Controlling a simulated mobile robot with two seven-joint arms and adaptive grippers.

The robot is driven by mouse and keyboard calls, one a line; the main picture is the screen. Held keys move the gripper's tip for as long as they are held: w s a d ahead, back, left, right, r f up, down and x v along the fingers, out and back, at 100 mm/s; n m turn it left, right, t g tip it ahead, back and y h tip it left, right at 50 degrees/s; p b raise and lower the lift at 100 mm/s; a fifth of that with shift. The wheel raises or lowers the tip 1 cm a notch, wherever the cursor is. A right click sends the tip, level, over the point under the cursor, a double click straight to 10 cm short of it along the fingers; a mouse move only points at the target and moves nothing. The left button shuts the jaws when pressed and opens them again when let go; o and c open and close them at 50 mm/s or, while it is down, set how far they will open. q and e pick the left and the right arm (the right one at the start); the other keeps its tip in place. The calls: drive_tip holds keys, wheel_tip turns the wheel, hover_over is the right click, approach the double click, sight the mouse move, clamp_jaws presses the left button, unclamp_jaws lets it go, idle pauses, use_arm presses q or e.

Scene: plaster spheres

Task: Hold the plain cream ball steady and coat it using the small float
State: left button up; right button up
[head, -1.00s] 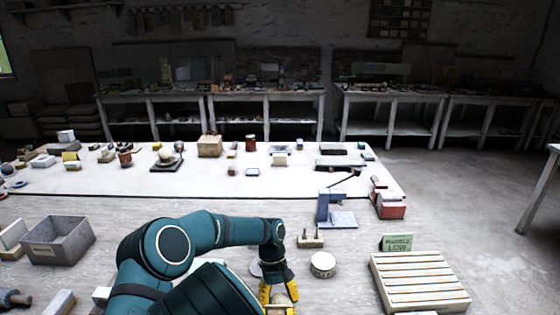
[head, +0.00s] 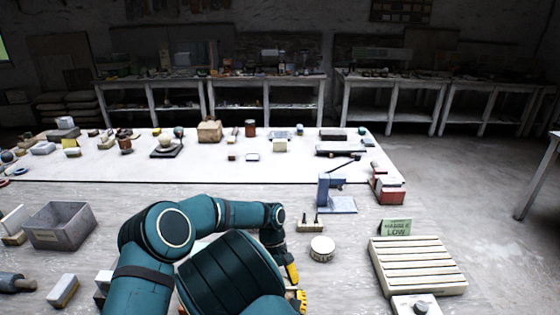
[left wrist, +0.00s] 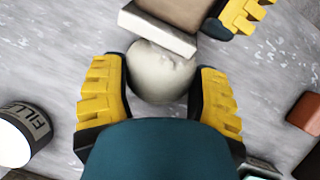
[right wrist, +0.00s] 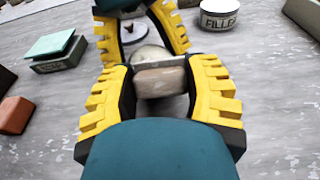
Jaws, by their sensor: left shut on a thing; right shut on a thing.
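The cream ball (left wrist: 160,78) sits between the fingers of my left gripper (left wrist: 160,72), which is shut on it from both sides. The ball also shows in the right wrist view (right wrist: 150,54), partly hidden behind the float. The small float (right wrist: 160,82) has a pale plate and a pinkish-brown grip. My right gripper (right wrist: 161,72) is shut on it. In the left wrist view the float (left wrist: 157,30) lies across the ball's upper edge, against it or very close. The ball and float are hidden by my arms in the head view.
A filler tin (head: 322,249) stands right of my grippers. A slatted rack (head: 420,268) and a green card (head: 396,227) are farther right. A grey bin (head: 60,228) is at left. A reddish block (right wrist: 14,115) and a teal-topped box (right wrist: 57,50) stand left in the right wrist view.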

drive_tip(key=shift+a, duration=1.65)
drive_tip(key=shift+d, duration=1.75)
drive_tip(key=shift+s+a, duration=0.1)
drive_tip(key=shift+s+a+r, duration=0.45)
drive_tip(key=shift+s+a, duration=0.1)
drive_tip(key=shift+a, duration=0.25)
drive_tip(key=shift+w+f, duration=0.45)
drive_tip(key=shift+w, duration=0.2)
drive_tip(key=shift+a, duration=0.1)
